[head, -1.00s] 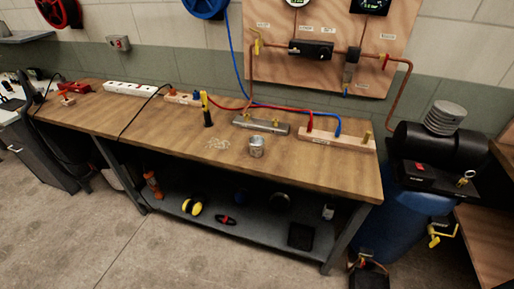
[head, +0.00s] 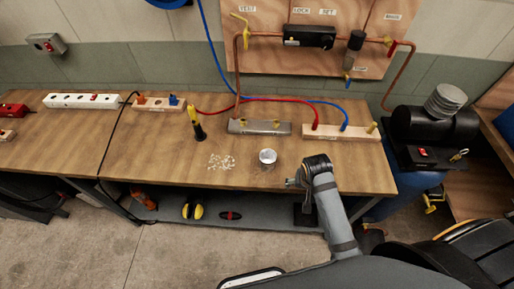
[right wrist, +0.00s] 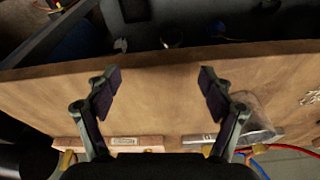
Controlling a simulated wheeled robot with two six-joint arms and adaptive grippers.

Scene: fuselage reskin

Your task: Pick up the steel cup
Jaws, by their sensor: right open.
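The steel cup (head: 267,157) stands upright on the wooden workbench, right of a patch of pale chips. In the right wrist view a grey metallic shape that looks like the cup (right wrist: 260,110) lies right of the fingers, partly hidden behind one. My right gripper (head: 291,183) is near the bench's front edge, to the right of the cup and nearer to me, apart from it. In the right wrist view its two fingers (right wrist: 159,87) are spread open with nothing between them. My left gripper is not in view.
The pale chips (head: 222,161) lie left of the cup. A yellow-and-black tool (head: 197,124) stands behind them. A metal block (head: 259,127) and a wooden block (head: 341,134) with red and blue hoses line the back. The workbench (head: 150,165) is bare at front left.

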